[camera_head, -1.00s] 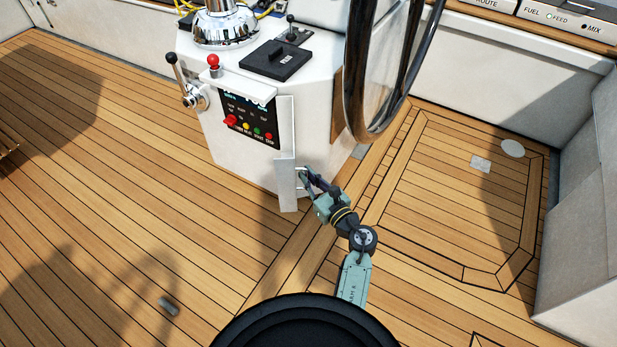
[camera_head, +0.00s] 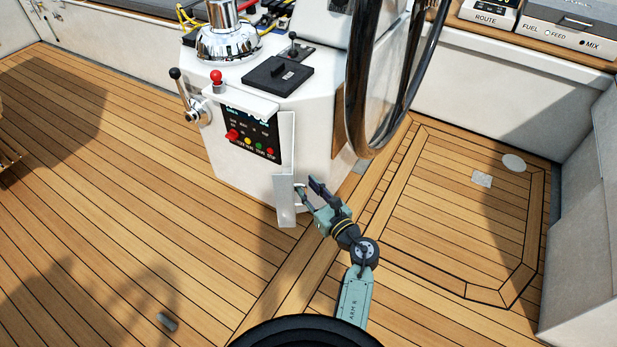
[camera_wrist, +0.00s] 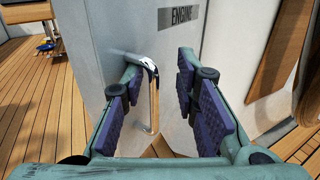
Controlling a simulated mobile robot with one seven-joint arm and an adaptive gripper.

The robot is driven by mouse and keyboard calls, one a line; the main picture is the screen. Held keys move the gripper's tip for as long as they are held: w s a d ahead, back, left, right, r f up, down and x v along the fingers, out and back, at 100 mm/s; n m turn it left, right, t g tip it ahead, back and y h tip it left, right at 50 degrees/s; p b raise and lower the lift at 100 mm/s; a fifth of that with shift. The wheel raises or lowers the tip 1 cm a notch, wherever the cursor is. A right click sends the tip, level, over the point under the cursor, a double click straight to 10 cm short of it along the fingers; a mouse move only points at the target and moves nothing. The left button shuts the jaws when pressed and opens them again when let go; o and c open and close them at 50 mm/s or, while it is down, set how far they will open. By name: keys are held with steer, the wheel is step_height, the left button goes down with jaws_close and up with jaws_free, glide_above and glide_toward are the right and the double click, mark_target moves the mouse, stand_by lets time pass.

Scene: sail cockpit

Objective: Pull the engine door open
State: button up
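The engine door (camera_head: 286,203) is a pale panel on the near side of the white console. Its edge stands out from the console, so it appears ajar; how wide is hard to tell. In the wrist view the door face (camera_wrist: 181,60) carries a dark "ENGINE" label (camera_wrist: 178,17). A metal bar handle (camera_wrist: 154,98) sticks out below and left of the label. It also shows in the head view (camera_head: 299,198). My gripper (camera_wrist: 160,100) is open, with its purple-padded fingers on either side of the handle. No clear contact with the handle shows. In the head view my gripper (camera_head: 309,190) is beside the door.
The steering wheel (camera_head: 355,130) rises above and right of my gripper. A lever (camera_head: 178,88) and a button panel (camera_head: 250,138) are on the console's left part. A bench side (camera_head: 585,230) bounds the right.

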step_height(320, 180, up, 9)
steer(key=shift+w, duration=0.2)
step_height(320, 180, down, 8)
steer(key=d+m, duration=0.1)
steer(key=s+d+g, duration=0.1)
steer(key=s+d, duration=0.1)
steer(key=d, duration=1)
steer(key=shift+s+d+f+h, duration=0.15)
steer(key=shift+s+h, duration=0.15)
stand_by(0.5)
stand_by(0.4)
